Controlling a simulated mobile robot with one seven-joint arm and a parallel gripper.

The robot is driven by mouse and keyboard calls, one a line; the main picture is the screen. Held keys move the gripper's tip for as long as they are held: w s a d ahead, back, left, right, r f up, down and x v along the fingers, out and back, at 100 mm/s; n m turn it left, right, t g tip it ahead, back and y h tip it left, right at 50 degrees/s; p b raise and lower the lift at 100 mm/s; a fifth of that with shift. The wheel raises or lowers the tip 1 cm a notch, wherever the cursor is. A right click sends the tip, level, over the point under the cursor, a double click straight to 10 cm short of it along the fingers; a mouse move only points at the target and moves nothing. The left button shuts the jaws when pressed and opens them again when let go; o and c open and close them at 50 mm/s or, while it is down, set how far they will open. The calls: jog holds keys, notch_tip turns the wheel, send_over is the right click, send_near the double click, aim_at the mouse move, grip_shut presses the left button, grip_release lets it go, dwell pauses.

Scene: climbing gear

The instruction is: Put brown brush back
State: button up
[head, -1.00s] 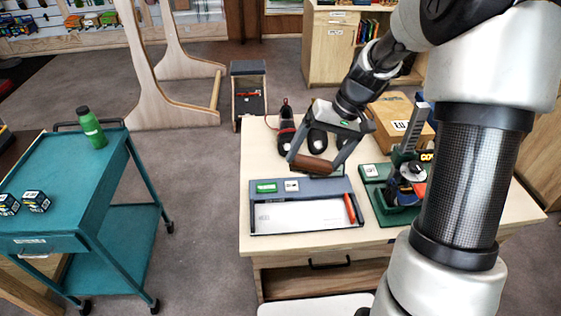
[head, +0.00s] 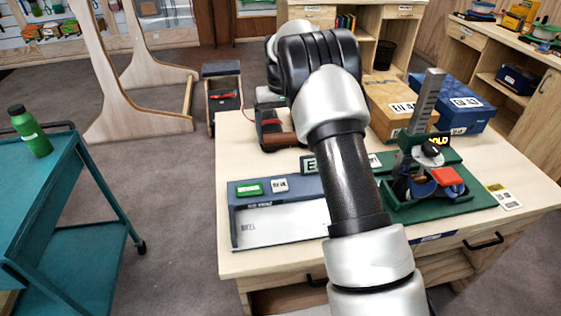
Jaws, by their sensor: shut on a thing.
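The brown brush (head: 280,140) is a small brown cylinder in front of a dark shoe with red trim (head: 270,124). My gripper (head: 284,136) is mostly hidden behind my arm. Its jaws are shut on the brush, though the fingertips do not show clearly. A blue-grey tray with a white inner surface (head: 280,224) lies at the front left of the table. A green block (head: 249,189) and a white label (head: 280,185) sit on its back strip. My arm covers the tray's right end.
The pale wooden table (head: 229,150) also bears a green measuring stand (head: 455,197) at right, a cardboard box (head: 390,100) and a blue box (head: 462,114) behind. A teal cart (head: 40,190) with a green bottle (head: 29,132) stands left, across a clear floor gap.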

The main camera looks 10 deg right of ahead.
notch_tip(320, 180, down, 8)
jog(key=shift+f+b, duration=0.15)
jog(key=shift+b, duration=0.3)
jog(key=shift+f, duration=0.15)
jog(key=o, duration=0.7)
jog(key=shift+o, duration=0.2)
